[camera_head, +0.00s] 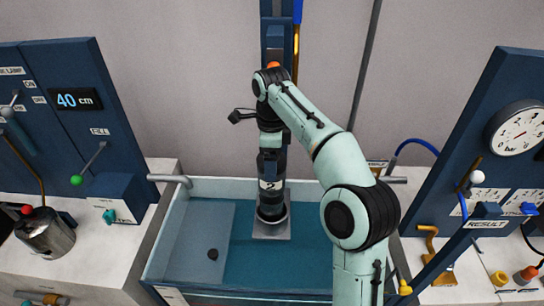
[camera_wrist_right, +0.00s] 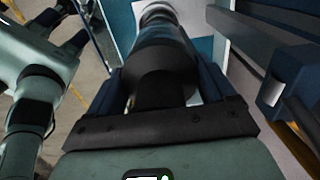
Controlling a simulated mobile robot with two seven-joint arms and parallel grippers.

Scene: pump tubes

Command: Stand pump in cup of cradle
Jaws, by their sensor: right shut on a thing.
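The pump (camera_head: 271,186) is a dark upright cylinder with a white band marked 2. It shows in the right wrist view (camera_wrist_right: 165,55) as a dark body with a pale far end. My right gripper (camera_head: 270,158) is shut around its upper part, with a blue finger on each side in the wrist view (camera_wrist_right: 160,95). The pump's lower end is at a square grey plate (camera_head: 270,232) in the tank, apparently the cradle's base. The cup is mostly hidden, so I cannot tell whether the pump is seated. My left gripper (camera_wrist_right: 66,30) seems open and empty, off to the side.
A blue column (camera_head: 277,40) stands behind. A panel with a 40 cm display (camera_head: 76,99) is at left; a gauge panel (camera_head: 516,128) is at right. A metal pot (camera_head: 46,236) stands at left.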

